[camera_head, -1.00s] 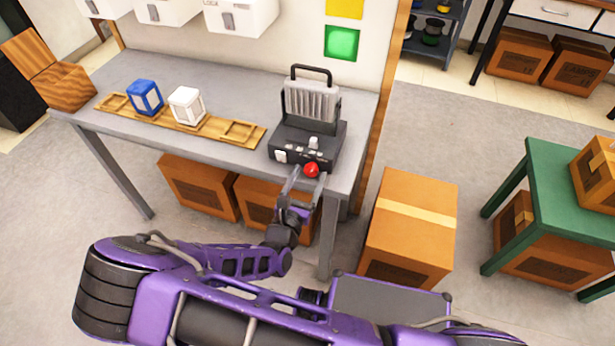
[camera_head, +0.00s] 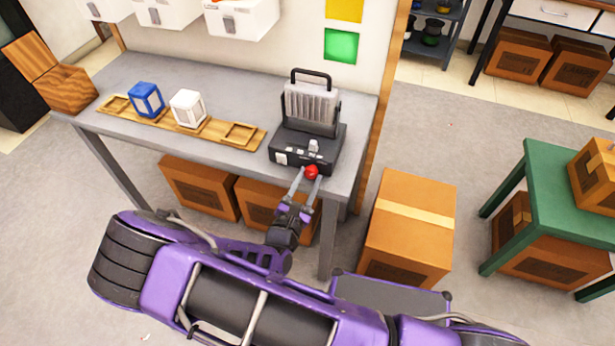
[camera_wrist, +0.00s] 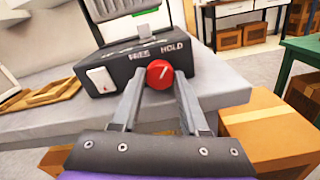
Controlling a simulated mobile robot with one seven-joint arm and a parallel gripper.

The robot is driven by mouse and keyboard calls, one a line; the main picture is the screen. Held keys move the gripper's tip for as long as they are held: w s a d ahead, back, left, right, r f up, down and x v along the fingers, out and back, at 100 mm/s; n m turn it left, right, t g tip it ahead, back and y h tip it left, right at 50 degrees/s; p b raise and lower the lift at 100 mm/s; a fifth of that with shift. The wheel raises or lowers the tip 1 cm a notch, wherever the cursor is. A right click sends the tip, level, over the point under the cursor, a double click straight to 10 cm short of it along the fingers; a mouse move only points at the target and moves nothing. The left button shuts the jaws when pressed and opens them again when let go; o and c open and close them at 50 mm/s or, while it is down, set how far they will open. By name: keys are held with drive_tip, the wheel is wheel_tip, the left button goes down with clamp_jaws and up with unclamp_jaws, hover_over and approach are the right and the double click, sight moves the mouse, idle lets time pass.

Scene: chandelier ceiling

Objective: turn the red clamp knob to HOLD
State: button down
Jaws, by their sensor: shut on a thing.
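The red clamp knob (camera_head: 311,172) is on the front of a dark device (camera_head: 290,146) at the table's front edge. In the wrist view the knob (camera_wrist: 159,75) carries a white mark slanting up to the right, towards the HOLD side. The labels FREE and HOLD are on the device (camera_wrist: 120,66) above it, FREE on the left and HOLD on the right. My gripper (camera_head: 306,174) is shut on the knob. In the wrist view my gripper (camera_wrist: 160,86) has one finger on each side of it.
The grey table (camera_head: 230,85) also bears a wooden rack (camera_head: 214,130) with a blue block (camera_head: 146,99) and a white block (camera_head: 187,107). A cardboard box (camera_head: 405,235) stands on the floor to the right. A green table (camera_head: 560,190) is further right.

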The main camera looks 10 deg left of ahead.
drive_tip(key=shift+m, duration=0.5)
drive_tip(key=shift+c, duration=2.1)
unclamp_jaws()
drive_tip(key=s+a, duration=0.1)
drive_tip(key=s, duration=1.6)
drive_tip(key=shift+s+a, duration=0.15)
drive_tip(key=shift+s, duration=0.05)
